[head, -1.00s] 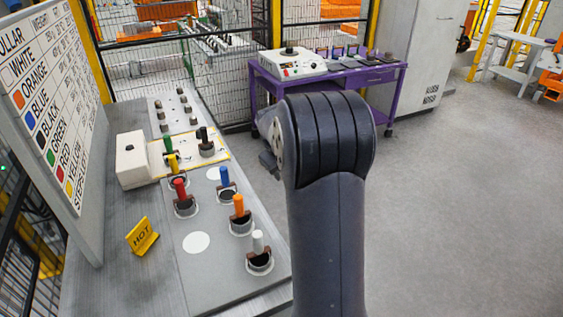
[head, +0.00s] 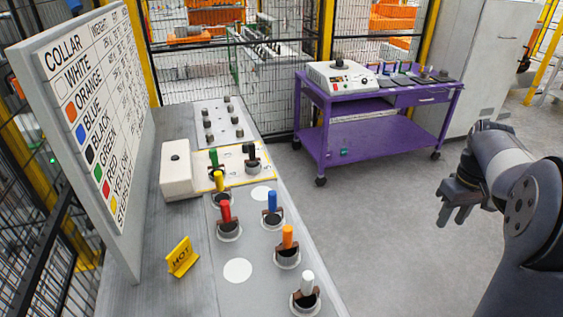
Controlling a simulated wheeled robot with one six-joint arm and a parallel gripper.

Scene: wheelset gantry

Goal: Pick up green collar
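The green collar (head: 213,158) stands with its green handle upright on a yellow-edged pale plate (head: 233,177), beside a white box. A black-handled collar (head: 252,160) stands to its right on the same plate, and a yellow one (head: 219,183) is just in front. The green collar's lower part is partly hidden by the yellow one. My gripper (head: 452,220) is far to the right, over open floor, well apart from the collars. Its fingers point down with a gap between them, and it looks empty.
Red (head: 226,211), blue (head: 272,202), orange (head: 287,237) and white (head: 307,284) collars stand nearer on the bench. A yellow HOT sign (head: 181,257) is at left, by a tall chart board (head: 103,130). A purple cart (head: 327,134) stands behind. The floor at right is clear.

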